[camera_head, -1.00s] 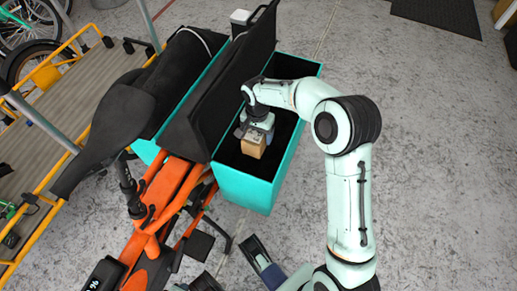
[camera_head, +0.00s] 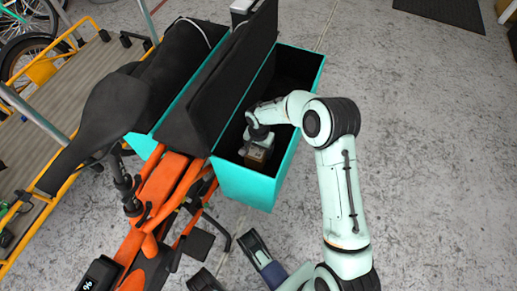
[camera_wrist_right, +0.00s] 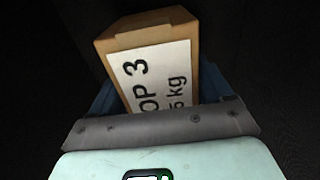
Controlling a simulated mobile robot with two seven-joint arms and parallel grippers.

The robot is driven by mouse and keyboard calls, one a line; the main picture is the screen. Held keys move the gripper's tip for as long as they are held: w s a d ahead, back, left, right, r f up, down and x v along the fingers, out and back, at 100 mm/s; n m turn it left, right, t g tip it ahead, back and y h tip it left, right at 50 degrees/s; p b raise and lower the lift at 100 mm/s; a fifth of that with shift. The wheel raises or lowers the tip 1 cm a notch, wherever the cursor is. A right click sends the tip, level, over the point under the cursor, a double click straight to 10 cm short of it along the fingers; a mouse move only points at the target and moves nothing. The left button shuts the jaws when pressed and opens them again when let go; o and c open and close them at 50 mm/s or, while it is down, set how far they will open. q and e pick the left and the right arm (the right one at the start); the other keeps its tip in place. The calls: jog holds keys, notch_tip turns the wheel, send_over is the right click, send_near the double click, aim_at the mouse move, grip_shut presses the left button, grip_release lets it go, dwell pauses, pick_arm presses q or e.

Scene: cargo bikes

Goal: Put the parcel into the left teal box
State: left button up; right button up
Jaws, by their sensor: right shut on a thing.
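Two teal boxes flank the orange cargo bike's rear in the head view. The right-hand one in the picture (camera_head: 245,188) is open, with a dark inside. The left-hand one (camera_head: 141,146) is mostly hidden under black covers. The brown cardboard parcel (camera_head: 256,156) is down inside the open box, near its front end. Its white label shows in the right wrist view (camera_wrist_right: 155,75). My right gripper (camera_head: 258,143) reaches into that box and is shut on the parcel, blue fingers at its sides. My left gripper (camera_head: 233,268) is at the bottom edge, partly cut off, its fingers apart and empty.
A black upright panel (camera_head: 235,75) stands along the open box's left side. The black saddle (camera_head: 100,120) and orange frame (camera_head: 160,185) lie left and below. A platform with yellow rails (camera_head: 50,90) is at the left.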

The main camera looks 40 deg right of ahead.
jog(key=o, duration=1.4)
jog(key=shift+f, duration=0.1)
pick_arm(q)
jog(key=w+r+t+p, duration=0.2)
jog(key=w+r+p, duration=0.1)
jog(key=w, duration=0.3)
jog(key=shift+w+d+r+t, duration=0.25)
jog(key=shift+d+r, duration=0.2)
jog(key=shift+r, duration=0.25)
pick_arm(e)
notch_tip(320, 180, up, 12)
jog(key=shift+r, duration=0.2)
